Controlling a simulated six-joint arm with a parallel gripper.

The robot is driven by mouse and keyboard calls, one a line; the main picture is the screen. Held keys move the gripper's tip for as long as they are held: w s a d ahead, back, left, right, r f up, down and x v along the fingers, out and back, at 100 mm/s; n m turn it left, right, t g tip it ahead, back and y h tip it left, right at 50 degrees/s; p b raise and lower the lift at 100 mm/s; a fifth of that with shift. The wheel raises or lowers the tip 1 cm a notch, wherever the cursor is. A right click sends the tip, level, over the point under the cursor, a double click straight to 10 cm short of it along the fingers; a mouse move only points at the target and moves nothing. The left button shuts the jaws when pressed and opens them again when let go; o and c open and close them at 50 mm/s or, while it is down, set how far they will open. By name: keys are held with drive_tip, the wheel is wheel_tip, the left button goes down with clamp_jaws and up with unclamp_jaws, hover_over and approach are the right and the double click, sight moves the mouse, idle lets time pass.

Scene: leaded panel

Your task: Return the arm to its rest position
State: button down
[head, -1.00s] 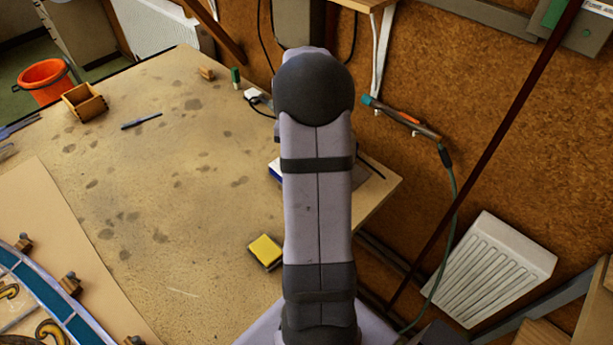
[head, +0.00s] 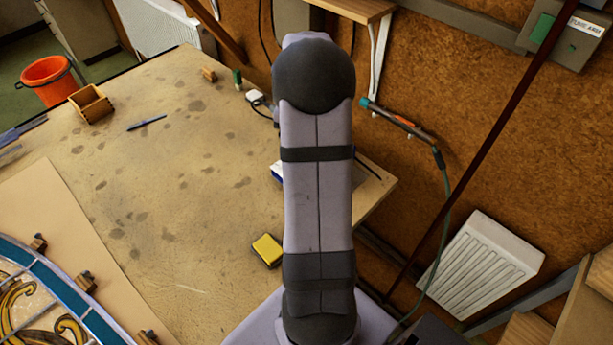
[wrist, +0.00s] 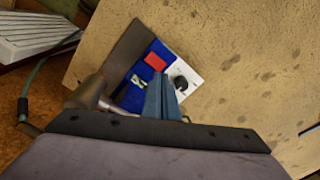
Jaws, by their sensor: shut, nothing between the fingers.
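My arm stands upright in the middle of the head view, and its own links hide my gripper there. In the wrist view my gripper (wrist: 162,100) shows as narrow blue-grey fingers, closed together with nothing held. Beyond the fingertips lies a blue and white item (wrist: 178,72) with a red patch and a dark round knob, on the worktable (wrist: 245,65). I cannot tell how far above it the fingers are. A leaded panel (head: 45,300) with a blue border and yellow scrolls lies at the lower left of the head view.
A yellow block (head: 267,249) sits close to my arm on the worktable (head: 190,160). A wooden box (head: 91,104), a pen (head: 146,123) and an orange bucket (head: 47,80) are at left. A tool with a cable (head: 400,118) hangs at right. The table's middle is clear.

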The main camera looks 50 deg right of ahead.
idle(0.5)
drive_tip(key=s+a+f+n+g+y, duration=0.1)
drive_tip(key=s+a+f+n, duration=0.35)
drive_tip(key=s+a, duration=0.45)
drive_tip(key=a+r+n, duration=0.2)
drive_tip(key=a+n, duration=0.1)
drive_tip(key=a, duration=0.7)
drive_tip(key=a+r+n+t+h, duration=0.1)
drive_tip(key=a+n, duration=0.3)
drive_tip(key=a, duration=0.6)
drive_tip(key=shift+s+r, duration=0.3)
drive_tip(key=shift+r, duration=0.35)
drive_tip(key=shift+n, duration=0.25)
